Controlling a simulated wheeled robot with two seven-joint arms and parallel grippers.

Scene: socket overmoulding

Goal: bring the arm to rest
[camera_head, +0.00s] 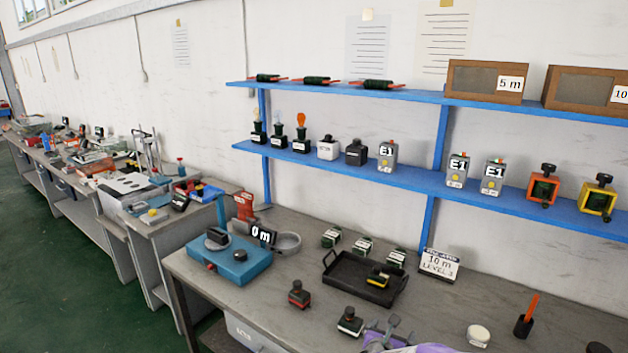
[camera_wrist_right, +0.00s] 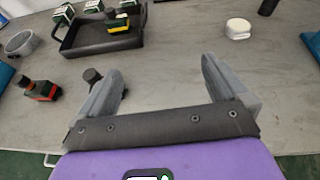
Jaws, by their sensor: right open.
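My right gripper (camera_head: 385,330) shows at the bottom edge of the head view, low over the front of the grey table. In the right wrist view my right gripper (camera_wrist_right: 162,72) has its two grey fingers spread wide, with only bare table between them. It holds nothing. A dark block with a black knob (camera_head: 349,322) stands just left of the gripper; in the right wrist view its knob (camera_wrist_right: 92,75) shows beside the left finger, which hides the rest. I cannot tell whether they touch. My left gripper is not in view.
A black tray (camera_head: 340,284) holds a green block with a yellow base. A red-based block (camera_head: 299,295), a blue scale (camera_head: 238,264), a white puck (camera_head: 478,335) and a sign (camera_head: 439,265) stand around. Blue shelves (camera_head: 400,180) hang behind. Bare table lies between tray and puck.

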